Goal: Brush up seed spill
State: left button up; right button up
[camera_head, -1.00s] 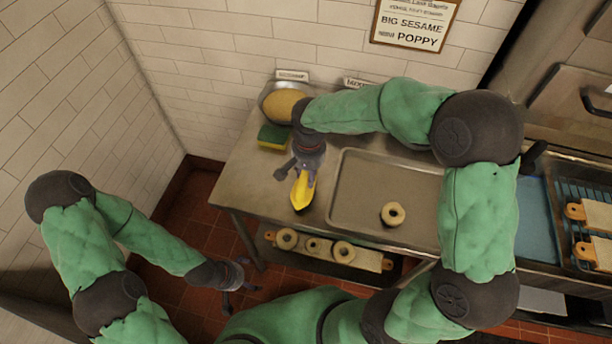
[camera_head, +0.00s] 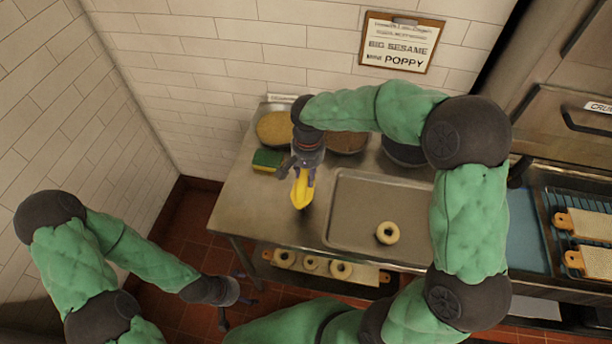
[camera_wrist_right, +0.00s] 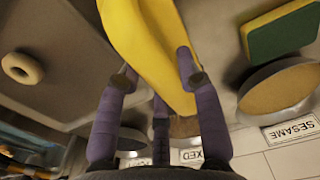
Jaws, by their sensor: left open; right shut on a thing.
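My right gripper (camera_head: 299,181) is shut on a smooth yellow tool (camera_head: 302,192) over the steel worktop, between the sponge and the tray. In the right wrist view the yellow tool (camera_wrist_right: 150,45) runs between the fingers (camera_wrist_right: 155,82); I cannot tell its exact kind. My left gripper (camera_head: 238,302) is open and empty, low over the floor in front of the counter. A bowl of pale sesame (camera_head: 274,128) stands at the back left, also in the wrist view (camera_wrist_right: 275,90). A brown-filled bowl (camera_head: 346,143) stands beside it. I cannot make out spilled seeds.
A green and yellow sponge (camera_head: 267,160) lies left of my right gripper. A steel tray (camera_head: 350,210) holds one bagel (camera_head: 388,232). A dark bowl (camera_head: 403,153) is partly behind my right arm. Bagels on a board (camera_head: 355,272) sit on the lower shelf.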

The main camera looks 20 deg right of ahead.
jog(key=shift+s+r+p, duration=0.1)
jog(key=shift+r+p, duration=0.95)
jog(key=shift+r, duration=0.65)
